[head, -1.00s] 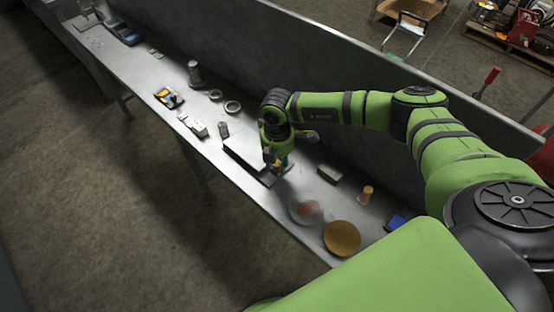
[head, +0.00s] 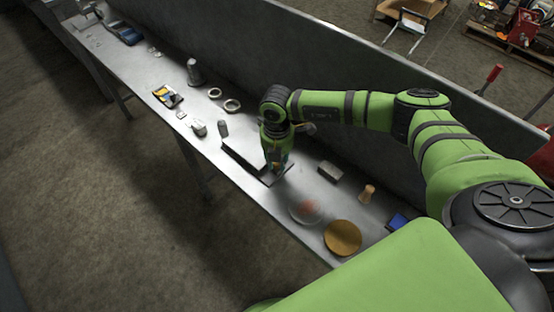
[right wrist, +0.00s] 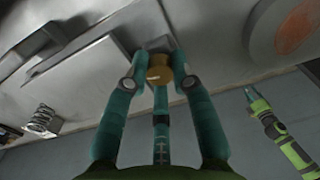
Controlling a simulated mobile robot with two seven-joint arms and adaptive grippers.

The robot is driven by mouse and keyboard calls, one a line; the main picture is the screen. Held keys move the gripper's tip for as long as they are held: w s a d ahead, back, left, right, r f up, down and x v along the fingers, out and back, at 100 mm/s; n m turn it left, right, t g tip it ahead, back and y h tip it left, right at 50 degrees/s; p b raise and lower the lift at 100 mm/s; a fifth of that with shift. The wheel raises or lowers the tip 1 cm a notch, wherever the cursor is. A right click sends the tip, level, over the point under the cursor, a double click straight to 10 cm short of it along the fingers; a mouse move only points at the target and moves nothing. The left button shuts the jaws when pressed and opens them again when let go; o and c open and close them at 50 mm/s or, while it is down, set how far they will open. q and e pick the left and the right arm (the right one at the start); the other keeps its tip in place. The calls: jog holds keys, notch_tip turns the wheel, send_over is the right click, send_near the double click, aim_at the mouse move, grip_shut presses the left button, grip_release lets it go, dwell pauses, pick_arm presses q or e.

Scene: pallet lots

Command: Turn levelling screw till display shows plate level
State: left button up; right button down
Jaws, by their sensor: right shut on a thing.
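In the right wrist view my right gripper (right wrist: 158,82) has its teal fingers closed on a round brass screw head (right wrist: 160,70), which sits beside a grey block. A flat grey metal plate (right wrist: 80,72) lies left of the fingers. In the head view the gripper (head: 275,170) points down at the near end of the dark plate (head: 243,157) and hides the screw. Whether the plate is level cannot be told, and I make out no readable display.
Two rings (head: 232,105) and a grey cylinder (head: 195,73) stand farther off. A raised wall (head: 330,65) runs behind.

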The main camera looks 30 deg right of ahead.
jog(key=c, duration=1.3)
grip_release()
jog(key=shift+r, duration=0.1)
notch_tip(320, 180, up, 12)
jog(key=shift+f, duration=0.1)
